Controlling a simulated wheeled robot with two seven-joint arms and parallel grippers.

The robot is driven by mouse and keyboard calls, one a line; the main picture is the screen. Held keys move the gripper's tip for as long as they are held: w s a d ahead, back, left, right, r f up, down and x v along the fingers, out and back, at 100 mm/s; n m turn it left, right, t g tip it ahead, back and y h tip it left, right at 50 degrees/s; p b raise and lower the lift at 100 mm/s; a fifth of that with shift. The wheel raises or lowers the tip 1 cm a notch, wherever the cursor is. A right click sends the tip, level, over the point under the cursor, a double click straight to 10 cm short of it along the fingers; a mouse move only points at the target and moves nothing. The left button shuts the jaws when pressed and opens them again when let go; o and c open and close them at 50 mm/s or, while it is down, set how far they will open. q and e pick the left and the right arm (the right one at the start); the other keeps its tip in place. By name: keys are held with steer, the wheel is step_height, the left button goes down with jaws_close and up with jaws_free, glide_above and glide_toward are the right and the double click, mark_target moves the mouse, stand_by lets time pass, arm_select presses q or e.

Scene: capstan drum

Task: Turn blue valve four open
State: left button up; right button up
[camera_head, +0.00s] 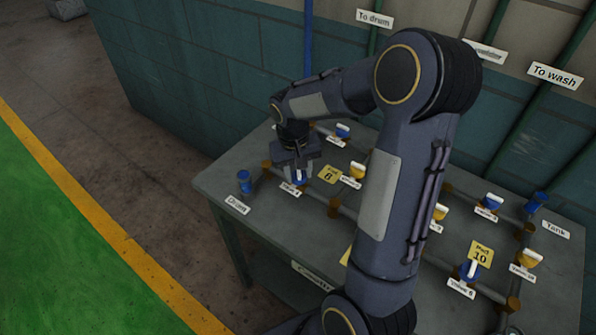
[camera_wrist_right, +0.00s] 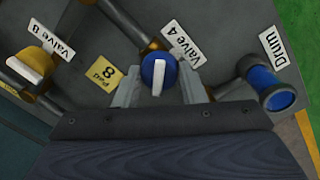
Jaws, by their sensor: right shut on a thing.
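Blue valve four (camera_head: 299,177) sits on the grey table's left part, a round blue body with a white lever. In the right wrist view it (camera_wrist_right: 152,73) shows from above, its white lever running up and down in the picture beside the Valve 4 label (camera_wrist_right: 184,44). My right gripper (camera_head: 298,172) reaches down over it from above. In the wrist view its two grey fingers (camera_wrist_right: 158,84) stand on either side of the valve, shut on it. The contact itself is partly hidden. My left gripper is not in view.
The grey table (camera_head: 221,187) carries pipes and several blue and yellow valves. A blue drum fitting (camera_head: 244,182) stands close left of valve four, and a yellow valve (camera_wrist_right: 37,62) is nearby. A blue tank fitting (camera_head: 536,203) stands far right. My right arm hides the table's middle.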

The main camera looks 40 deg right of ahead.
mark_target(298, 175)
steer(key=n, duration=0.5)
steer(key=shift+n+t, duration=0.3)
steer(key=shift+s+n, duration=0.1)
steer(key=shift+n, duration=2)
steer(key=o, duration=1)
steer(key=shift+r, duration=0.1)
steer(key=r, duration=0.7)
steer(key=shift+s+a+r, duration=0.15)
steer(key=shift+a+r, duration=0.05)
steer(key=shift+r, duration=0.15)
